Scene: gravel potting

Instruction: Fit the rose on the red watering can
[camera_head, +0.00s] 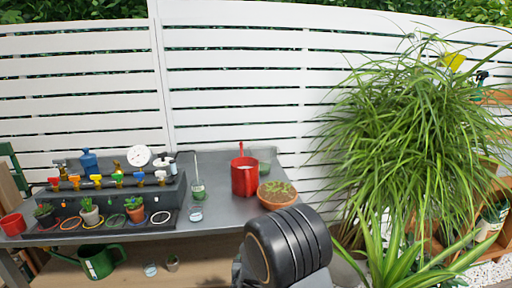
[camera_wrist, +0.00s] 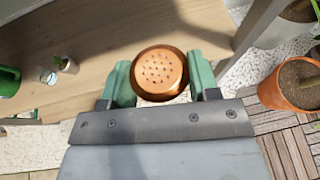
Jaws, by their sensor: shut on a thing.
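The rose (camera_wrist: 158,72) is a round copper head with small holes in its face. My gripper (camera_wrist: 159,84) is shut on it, with one green fingertip on each side, and the holed face is turned to the wrist camera. The red watering can (camera_head: 244,179) stands upright toward the back right of the grey bench, with a thin red part rising above its rim. The rose is apart from the can. In the head view my black arm is at the front right of the bench, and my gripper and the rose are hidden.
A terracotta bowl of plants (camera_head: 277,194) stands close to the can's right, and a clear glass (camera_head: 263,161) behind it. Small potted plants and a row of coloured taps (camera_head: 97,181) fill the bench's left. A lower wooden shelf (camera_wrist: 70,30) shows in the wrist view.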

